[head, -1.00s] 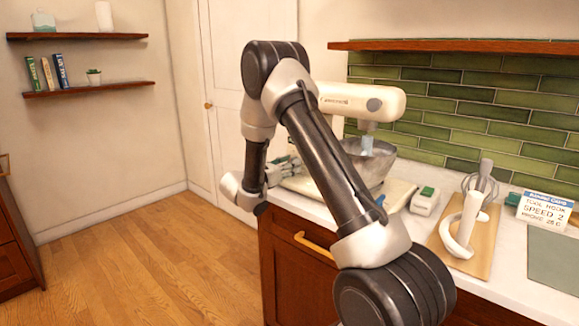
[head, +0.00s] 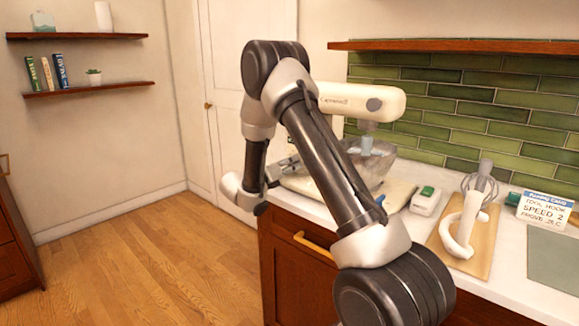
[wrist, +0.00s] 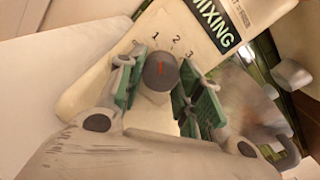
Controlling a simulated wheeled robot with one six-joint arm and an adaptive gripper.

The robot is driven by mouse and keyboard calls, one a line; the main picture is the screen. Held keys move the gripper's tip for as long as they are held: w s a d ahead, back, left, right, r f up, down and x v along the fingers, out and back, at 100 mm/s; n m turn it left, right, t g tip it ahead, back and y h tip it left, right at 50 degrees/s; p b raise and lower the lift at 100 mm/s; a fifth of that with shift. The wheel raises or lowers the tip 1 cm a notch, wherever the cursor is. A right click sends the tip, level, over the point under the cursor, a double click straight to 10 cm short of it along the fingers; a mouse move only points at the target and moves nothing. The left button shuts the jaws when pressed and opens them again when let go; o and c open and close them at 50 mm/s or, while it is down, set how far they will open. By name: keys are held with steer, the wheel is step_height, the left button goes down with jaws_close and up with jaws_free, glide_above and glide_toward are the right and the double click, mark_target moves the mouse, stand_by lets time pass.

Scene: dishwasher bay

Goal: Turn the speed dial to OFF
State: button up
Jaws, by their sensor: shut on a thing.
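The speed dial (wrist: 160,72) is a dark grey round knob on the cream mixer base, seen in the wrist view. Its red pointer mark points up and slightly left, roughly toward the 1; the 2 and 3 are printed to the right. No OFF label can be read; my left finger covers part of the panel. My gripper (wrist: 160,82) has its green-padded fingers on either side of the dial and is shut on it. In the head view, my gripper (head: 285,165) is beside the mixer (head: 350,100), partly hidden behind my arm, and the dial is hidden.
A metal bowl (head: 378,168) sits under the mixer head. To the right on the counter are a white-and-green box (head: 425,201), a board (head: 480,255) with white and wire attachments, and a card (head: 544,210) reading "SPEED 2". Floor at left is clear.

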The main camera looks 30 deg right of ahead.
steer(key=n, duration=0.4)
steer(key=shift+n, duration=2.2)
steer(key=o, duration=1)
steer(key=shift+o, duration=0.2)
steer(key=shift+s, duration=0.1)
